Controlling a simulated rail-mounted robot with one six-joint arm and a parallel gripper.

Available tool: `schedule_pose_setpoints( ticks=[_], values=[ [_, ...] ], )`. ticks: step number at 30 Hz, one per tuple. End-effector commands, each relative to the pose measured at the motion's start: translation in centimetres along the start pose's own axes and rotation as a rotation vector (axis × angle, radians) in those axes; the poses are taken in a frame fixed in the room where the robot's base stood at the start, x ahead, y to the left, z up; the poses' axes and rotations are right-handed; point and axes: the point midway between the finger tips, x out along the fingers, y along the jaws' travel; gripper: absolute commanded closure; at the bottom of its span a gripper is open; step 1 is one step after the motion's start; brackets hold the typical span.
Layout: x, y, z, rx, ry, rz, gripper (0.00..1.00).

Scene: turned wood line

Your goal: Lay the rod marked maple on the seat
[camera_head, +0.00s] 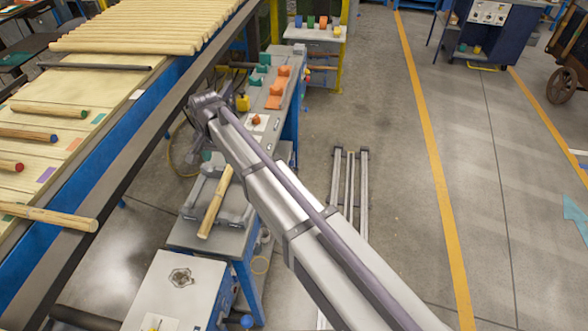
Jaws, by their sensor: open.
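No maple marking is readable on any rod. Pale rods lie on the slatted wooden line at left: one with a green end (48,111), one with a blue end (28,134), one with a red end (10,165), and one with a plain near end (60,218). Another pale rod (215,202) lies tilted across a grey cradle-like frame (238,213) on a blue bench. I cannot tell which fixture is the seat; orange notched blocks (275,97) and green blocks (257,76) stand farther back. My gripper (201,104) is at the arm's far end, above the bench side of the line, apparently empty; its fingers are hard to make out.
A dark rod (95,66) and a row of pale rods (150,25) lie farther up the line. A blue rail (95,150) edges it. A pale cabinet (178,290) stands in front. Grey floor rails (350,185) lie right of the bench; floor beyond is mostly clear.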

Motion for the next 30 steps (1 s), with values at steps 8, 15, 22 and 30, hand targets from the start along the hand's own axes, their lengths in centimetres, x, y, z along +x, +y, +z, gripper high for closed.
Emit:
schedule_pose_setpoints(
  ticks=[8, 15, 22, 30],
  values=[
    [0.0, 26.5, 3.5, -0.086, 0.000, 0.001, 0.43],
    [0.0, 39.4, 10.0, -0.176, 0.000, 0.001, 0.43],
    [0.0, 39.6, 9.8, -0.184, -0.001, 0.002, 0.43],
    [0.0, 39.5, 9.7, -0.184, -0.001, 0.002, 0.43]
  ],
)
